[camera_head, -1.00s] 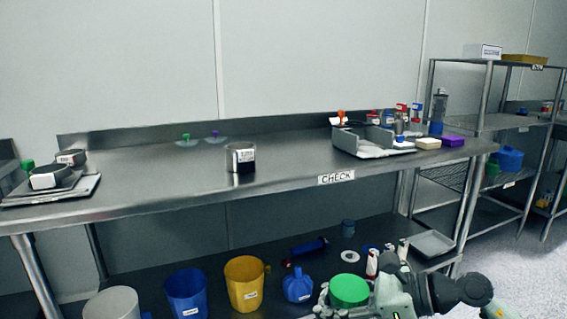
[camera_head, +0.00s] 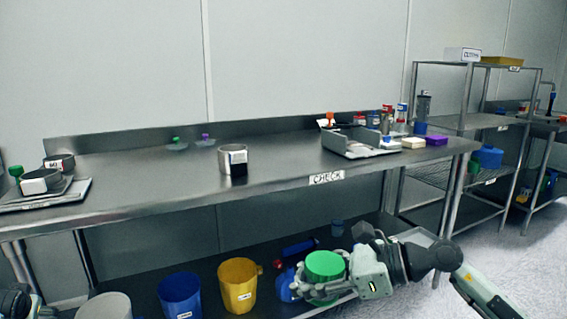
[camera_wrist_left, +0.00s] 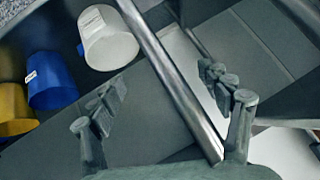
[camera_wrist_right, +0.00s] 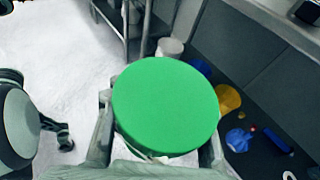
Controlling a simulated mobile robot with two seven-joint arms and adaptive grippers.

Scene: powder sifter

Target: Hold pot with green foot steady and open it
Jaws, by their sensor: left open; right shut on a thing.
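My right gripper (camera_head: 322,276) is shut around a round pot with a flat bright green face (camera_head: 325,262) turned up, in front of the bench's lower shelf. In the right wrist view this green disc (camera_wrist_right: 165,105) fills the middle between the fingers; the pot's body beneath it is mostly hidden. I cannot tell whether the disc is the foot or a lid. My left gripper (camera_wrist_left: 162,92) is open and empty, pointing at the bench's front edge and legs. Only a dark part of the left arm shows at the head view's lower left corner.
A steel bench (camera_head: 290,185) spans the view, with a metal pot (camera_head: 233,158) on top, a tray (camera_head: 48,195) at left and a grey box (camera_head: 355,141) at right. White, blue (camera_head: 180,293) and yellow (camera_head: 238,284) cups stand on the lower shelf. The right floor is clear.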

